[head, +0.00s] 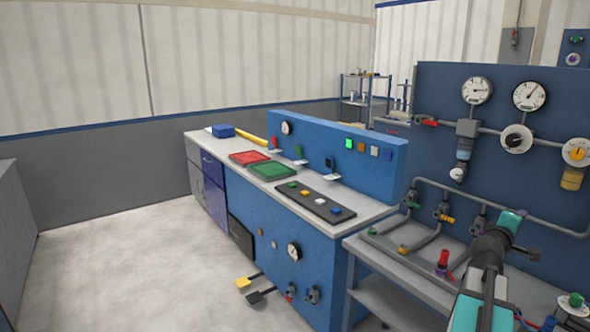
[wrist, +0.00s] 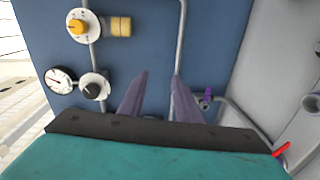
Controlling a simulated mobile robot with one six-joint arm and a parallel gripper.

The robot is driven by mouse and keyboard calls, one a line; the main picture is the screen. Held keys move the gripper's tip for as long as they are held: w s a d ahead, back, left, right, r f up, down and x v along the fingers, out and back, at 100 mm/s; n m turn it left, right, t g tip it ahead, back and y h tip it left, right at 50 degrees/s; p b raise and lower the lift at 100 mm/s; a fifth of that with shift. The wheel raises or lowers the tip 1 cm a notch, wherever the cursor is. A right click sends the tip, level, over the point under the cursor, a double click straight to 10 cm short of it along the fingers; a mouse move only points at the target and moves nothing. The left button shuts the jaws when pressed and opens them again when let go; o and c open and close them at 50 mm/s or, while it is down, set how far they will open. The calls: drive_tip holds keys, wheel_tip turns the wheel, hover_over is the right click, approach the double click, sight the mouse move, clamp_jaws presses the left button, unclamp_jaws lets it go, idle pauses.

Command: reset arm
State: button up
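My gripper (wrist: 158,97) shows in the wrist view as two dark purple-grey fingers standing apart, with nothing between them. Behind the fingers is a blue panel (wrist: 140,55) with a bare pipe running down it. In the head view my teal and dark arm reaches up from the lower right, in front of the pipe bench (head: 385,262) and the blue gauge panel (head: 440,105). The fingers are too small to make out clearly there. I cannot tell how far the fingertips are from the panel.
Pipes with red, green and yellow valve handles (head: 447,218) run over the bench close to my arm. Gauges (head: 477,91) stick out of the panel. A blue workbench with a red tray (head: 249,157) and a green tray (head: 274,170) stands left. The floor (head: 130,255) further left is clear.

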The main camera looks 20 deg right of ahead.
drive_tip(key=w+a+f+m+y, duration=0.1)
drive_tip(key=w+a+f+y, duration=0.1)
drive_tip(key=w+a+f, duration=0.45)
drive_tip(key=w+a+f+m+y, duration=0.1)
drive_tip(key=w+a+f+y, duration=0.25)
drive_tip(key=a+f, duration=0.65)
drive_tip(key=w+a+f+y, duration=0.2)
drive_tip(key=w+a+f, duration=0.4)
drive_tip(key=a+f, duration=0.25)
drive_tip(key=s+a+f+g+y, duration=0.1)
drive_tip(key=a+f+y, duration=0.1)
drive_tip(key=a+f, duration=0.6)
drive_tip(key=s+a+f+g+y, duration=0.15)
drive_tip(key=a+f, duration=0.35)
drive_tip(key=a, duration=0.7)
drive_tip(key=a+f+g+y, duration=0.1)
drive_tip(key=a+f+y, duration=0.2)
drive_tip(key=a+f, duration=0.55)
drive_tip(key=s+a+f+g+y, duration=0.1)
drive_tip(key=s+a+f, duration=0.15)
drive_tip(key=a, duration=0.45)
drive_tip(key=s+a+f+g+y, duration=0.1)
drive_tip(key=s+a, duration=0.3)
drive_tip(key=a, duration=0.3)
drive_tip(key=s+f+g+b, duration=0.5)
drive_tip(key=s+f, duration=1.7)
drive_tip(key=s, duration=0.3)
drive_tip(key=shift+d+f+m, duration=0.2)
drive_tip(key=shift+m, duration=0.2)
drive_tip(key=shift+g, duration=0.25)
